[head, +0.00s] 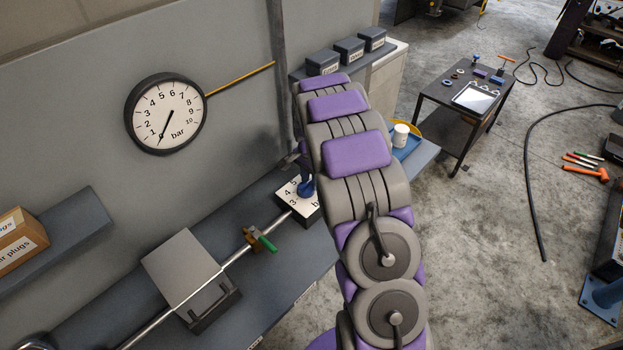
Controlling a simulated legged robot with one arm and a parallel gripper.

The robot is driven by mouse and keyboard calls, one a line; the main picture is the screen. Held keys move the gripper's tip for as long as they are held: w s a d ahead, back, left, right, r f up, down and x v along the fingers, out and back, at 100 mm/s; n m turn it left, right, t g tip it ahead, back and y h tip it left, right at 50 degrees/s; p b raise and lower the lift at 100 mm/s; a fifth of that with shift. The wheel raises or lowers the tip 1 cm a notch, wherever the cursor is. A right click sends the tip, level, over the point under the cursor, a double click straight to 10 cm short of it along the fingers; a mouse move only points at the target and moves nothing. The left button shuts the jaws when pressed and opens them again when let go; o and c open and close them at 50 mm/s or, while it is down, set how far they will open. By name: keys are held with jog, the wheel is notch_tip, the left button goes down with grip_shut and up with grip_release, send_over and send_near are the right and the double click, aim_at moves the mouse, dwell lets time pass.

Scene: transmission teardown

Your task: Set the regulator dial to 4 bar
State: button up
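The regulator dial is a white plate (287,194) with black numbers, on the bench along the wall. The numbers 3, 4 and 5 show on its left side; my arm hides its right part. A blue knob (307,188) stands on the plate, partly covered. Which number the knob points at cannot be made out. A round gauge (180,107) marked in bar hangs on the wall, its needle pointing down at about 0. My gripper (298,163) is mostly hidden behind my purple and grey arm, close above the knob; its fingers and any contact cannot be made out.
A pipe (235,257) runs along the bench to the dial, with a green-handled valve (266,243) and a grey box (183,266) on it. A white cup (400,135) stands right of my arm. A cart (462,108) and open floor lie further right.

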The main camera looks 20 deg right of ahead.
aim_at(301, 186)
jog(key=a, duration=0.3)
jog(key=shift+a+r, duration=0.15)
jog(key=shift+a, duration=0.05)
jog(key=shift+c, duration=0.2)
jog(key=shift+a, duration=0.15)
jog(key=shift+c, duration=0.7)
jog(key=shift+d, duration=0.2)
jog(key=shift+c, duration=0.7)
jog(key=d, duration=0.2)
jog(key=shift+d+f, duration=0.2)
jog(key=shift+d, duration=0.1)
grip_shut()
jog(key=shift+a, duration=0.55)
